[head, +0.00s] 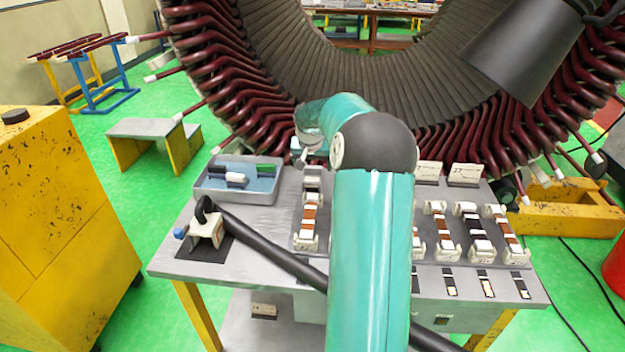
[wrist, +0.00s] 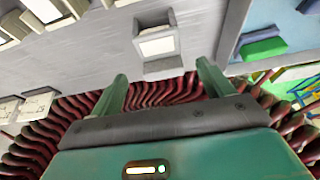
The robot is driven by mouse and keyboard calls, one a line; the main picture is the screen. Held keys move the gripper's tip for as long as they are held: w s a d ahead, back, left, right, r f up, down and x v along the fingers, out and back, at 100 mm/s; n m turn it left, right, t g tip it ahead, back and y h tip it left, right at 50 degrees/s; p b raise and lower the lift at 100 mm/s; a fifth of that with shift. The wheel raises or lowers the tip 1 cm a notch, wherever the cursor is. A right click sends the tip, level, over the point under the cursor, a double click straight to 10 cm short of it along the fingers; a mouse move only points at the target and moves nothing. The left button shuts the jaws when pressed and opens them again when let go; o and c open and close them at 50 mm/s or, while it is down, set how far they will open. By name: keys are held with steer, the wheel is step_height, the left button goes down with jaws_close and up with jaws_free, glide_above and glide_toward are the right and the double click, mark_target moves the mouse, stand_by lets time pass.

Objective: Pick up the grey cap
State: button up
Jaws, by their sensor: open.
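A pale grey-white block (head: 236,179) lies in the blue-lined tray (head: 200,191) at the left rear of the workbench; I cannot tell for sure that it is the grey cap. A grey holder with a pale top face (wrist: 157,42) stands ahead of my fingers in the wrist view. My gripper (wrist: 163,80) is open with nothing between its two green fingers. In the head view my gripper (head: 303,153) is above the rear of the bench, right of the tray, partly hidden by my arm.
The tray also holds a green block (head: 236,167) and dark blocks. Rows of brown and white coil pieces (head: 445,232) stand on the bench. A black handle (head: 205,208) is at the front left. The large stator (head: 250,75) rises behind.

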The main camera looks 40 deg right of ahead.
mark_target(313, 171)
steer(key=x, duration=0.5)
steer(key=shift+w+d+f, duration=0.25)
steer(key=shift+w, duration=0.05)
steer(key=shift+c, duration=0.4)
steer(key=c, duration=1)
